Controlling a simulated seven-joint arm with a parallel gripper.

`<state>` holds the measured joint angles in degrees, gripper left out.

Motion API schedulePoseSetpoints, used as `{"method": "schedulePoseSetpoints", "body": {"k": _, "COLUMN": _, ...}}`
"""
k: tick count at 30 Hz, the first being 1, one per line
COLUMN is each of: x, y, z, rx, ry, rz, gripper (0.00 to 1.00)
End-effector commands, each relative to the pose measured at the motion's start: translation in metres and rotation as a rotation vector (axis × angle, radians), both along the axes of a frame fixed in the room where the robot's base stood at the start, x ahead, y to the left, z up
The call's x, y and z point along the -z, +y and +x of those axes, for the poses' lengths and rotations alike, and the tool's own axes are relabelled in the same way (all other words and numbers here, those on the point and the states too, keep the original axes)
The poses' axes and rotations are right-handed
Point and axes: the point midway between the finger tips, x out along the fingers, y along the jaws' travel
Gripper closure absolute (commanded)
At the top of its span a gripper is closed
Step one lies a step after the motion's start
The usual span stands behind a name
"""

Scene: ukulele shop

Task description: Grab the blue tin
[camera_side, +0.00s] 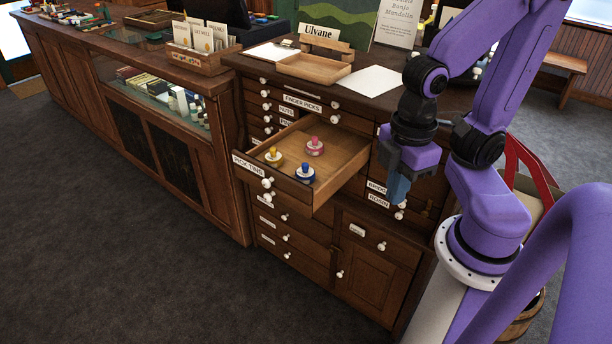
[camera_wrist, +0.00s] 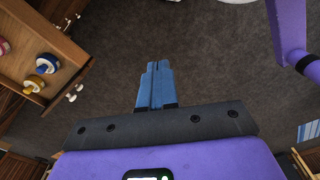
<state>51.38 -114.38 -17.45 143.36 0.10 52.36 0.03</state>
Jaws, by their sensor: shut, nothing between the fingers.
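In the wrist view my gripper (camera_wrist: 157,68) is shut and empty.
The open drawer (camera_side: 343,169) labelled PICK TINS juts from the wooden cabinet, its side wall between my gripper and the tins. The cabinet top holds a wooden tray (camera_side: 315,66) and a white sheet (camera_side: 372,80). Clear floor (camera_side: 120,250) lies in front.

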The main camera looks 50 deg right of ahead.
Motion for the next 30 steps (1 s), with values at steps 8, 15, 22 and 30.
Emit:
{"method": "schedulePoseSetpoints", "body": {"k": 8, "x": 0.000, "y": 0.000, "z": 0.000, "rx": 0.000, "ry": 0.000, "rz": 0.000, "gripper": 0.94}}
{"method": "schedulePoseSetpoints", "body": {"k": 15, "x": 0.000, "y": 0.000, "z": 0.000, "rx": 0.000, "ry": 0.000, "rz": 0.000, "gripper": 0.50}}
{"method": "schedulePoseSetpoints", "body": {"k": 22, "x": 0.001, "y": 0.002, "z": 0.002, "rx": 0.008, "ry": -0.003, "rz": 0.011, "gripper": 0.50}}
{"method": "schedulePoseSetpoints", "body": {"k": 30, "x": 0.017, "y": 0.044, "z": 0.039, "rx": 0.158, "ry": -0.079, "rz": 0.213, "gripper": 0.50}}
